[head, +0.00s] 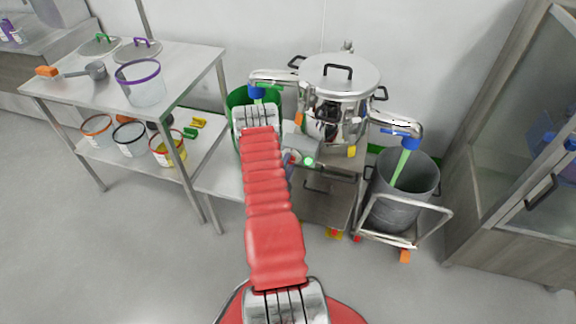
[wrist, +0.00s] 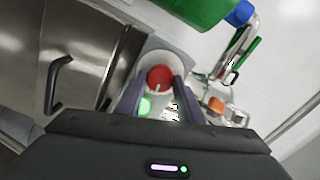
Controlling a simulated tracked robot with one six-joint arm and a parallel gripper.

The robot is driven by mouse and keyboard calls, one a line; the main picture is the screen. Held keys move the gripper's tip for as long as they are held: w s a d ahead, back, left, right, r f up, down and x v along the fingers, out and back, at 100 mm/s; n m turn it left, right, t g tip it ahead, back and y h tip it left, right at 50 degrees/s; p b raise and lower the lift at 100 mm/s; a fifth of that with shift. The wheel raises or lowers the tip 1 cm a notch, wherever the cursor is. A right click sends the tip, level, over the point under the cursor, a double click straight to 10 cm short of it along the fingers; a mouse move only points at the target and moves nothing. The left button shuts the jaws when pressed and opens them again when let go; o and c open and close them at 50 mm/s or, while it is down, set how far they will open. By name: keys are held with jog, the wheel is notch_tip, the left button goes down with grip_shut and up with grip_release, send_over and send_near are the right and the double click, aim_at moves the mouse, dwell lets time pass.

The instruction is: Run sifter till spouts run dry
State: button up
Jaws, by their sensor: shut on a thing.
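The steel sifter (head: 335,108) with a lidded top stands on a cabinet in the head view. Its right spout (head: 402,125) has a blue collar, and a green streak (head: 401,165) runs from it into a grey bin (head: 378,212). Its left spout (head: 265,77) has a blue collar over a green bin (head: 238,100); my arm partly hides what is below. My gripper (wrist: 159,82) is shut on a red knob (wrist: 160,76) on a grey control box (wrist: 172,60). A green lamp (wrist: 145,105) glows beside the knob, and it also shows in the head view (head: 308,161).
A steel table (head: 75,85) at left holds a purple-rimmed tub (head: 141,84), lids and a scoop (head: 95,70), with tubs on its lower shelf. The grey bin stands on a wheeled frame (head: 440,222). A glazed cabinet (head: 520,150) closes off the right. The left floor is clear.

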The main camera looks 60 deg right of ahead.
jog(key=shift+s+f+m, duration=0.15)
jog(key=shift+m, duration=1.05)
jog(key=o, duration=0.8)
jog(key=shift+o, duration=1.3)
jog(key=s+a, duration=0.2)
jog(key=a, duration=1.1)
jog(key=shift+a, duration=0.35)
